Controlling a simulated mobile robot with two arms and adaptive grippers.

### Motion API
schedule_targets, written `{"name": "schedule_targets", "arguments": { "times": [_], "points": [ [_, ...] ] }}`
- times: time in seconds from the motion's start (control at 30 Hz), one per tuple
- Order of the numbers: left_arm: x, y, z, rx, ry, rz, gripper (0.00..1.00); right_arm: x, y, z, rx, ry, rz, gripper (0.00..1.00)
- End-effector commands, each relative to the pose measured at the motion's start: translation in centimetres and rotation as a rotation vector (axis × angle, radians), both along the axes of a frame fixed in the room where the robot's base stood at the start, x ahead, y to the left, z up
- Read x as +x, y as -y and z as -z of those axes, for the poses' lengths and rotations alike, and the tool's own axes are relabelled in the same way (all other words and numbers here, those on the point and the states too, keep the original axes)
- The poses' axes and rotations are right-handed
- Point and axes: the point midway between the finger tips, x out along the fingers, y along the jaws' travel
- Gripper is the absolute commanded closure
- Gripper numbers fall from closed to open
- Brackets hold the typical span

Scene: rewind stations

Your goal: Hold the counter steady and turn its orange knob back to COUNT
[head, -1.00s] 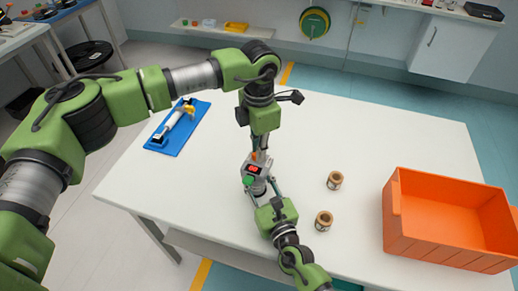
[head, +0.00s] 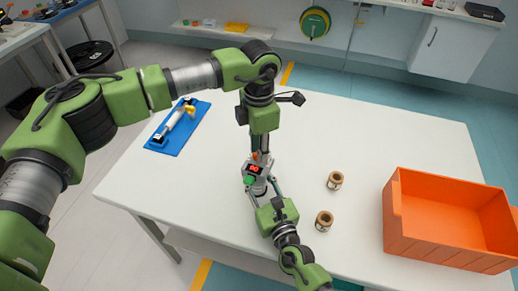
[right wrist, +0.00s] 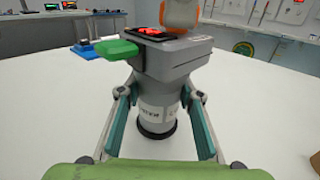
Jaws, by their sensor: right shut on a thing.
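The counter (head: 257,183) stands upright on the white table, with a grey head, a lit red display and a green lever (head: 249,180). Its orange knob (head: 254,156) sits on top of the head; the right wrist view also shows the knob (right wrist: 183,14), cut by the top edge. My right gripper (right wrist: 157,112) is shut around the counter's pale lower body, one finger on each side. My left gripper (head: 261,152) points down from above, right by the knob. Its fingertips are small and partly overlap the counter, so their opening is unclear.
Two small brown spools (head: 334,180) (head: 324,221) stand to the right of the counter. An orange crate (head: 395,235) is at the table's right front. A blue tray (head: 160,147) holding a white tool (head: 176,120) lies at the left. The far right of the table is clear.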

Motion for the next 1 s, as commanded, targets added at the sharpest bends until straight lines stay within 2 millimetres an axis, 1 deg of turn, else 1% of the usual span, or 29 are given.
{"name": "schedule_targets", "arguments": {
  "times": [0.13, 0.23, 0.37, 0.6, 0.7, 0.83, 1.0],
  "points": [
    [0.0, 0.1, -0.2, -0.001, 0.000, 0.000, 0.73, -0.1, -0.1, 0.1, -0.002, -0.002, -0.002, 0.92],
    [0.0, 0.1, -1.0, -0.002, 0.002, 0.000, 0.73, -0.1, -0.1, 0.1, -0.002, -0.002, -0.003, 0.92],
    [0.1, 0.1, -3.4, -0.002, 0.003, 0.001, 0.73, -0.1, -0.1, 0.1, -0.001, -0.003, -0.003, 0.92],
    [0.1, 0.0, -8.5, -0.001, 0.004, -0.001, 0.73, -0.1, -0.2, 0.1, -0.001, -0.003, -0.004, 0.92],
    [0.1, 0.0, -10.1, 0.000, 0.002, -0.001, 0.73, -0.1, -0.2, 0.1, -0.001, -0.003, -0.004, 0.92],
    [0.0, 0.0, -11.5, 0.000, 0.000, 0.000, 0.73, -0.1, -0.2, 0.1, -0.001, -0.003, -0.004, 0.92],
    [0.0, 0.0, -12.0, 0.000, 0.000, 0.000, 0.73, -0.1, -0.2, 0.1, -0.001, -0.003, -0.004, 0.92]
  ]
}}
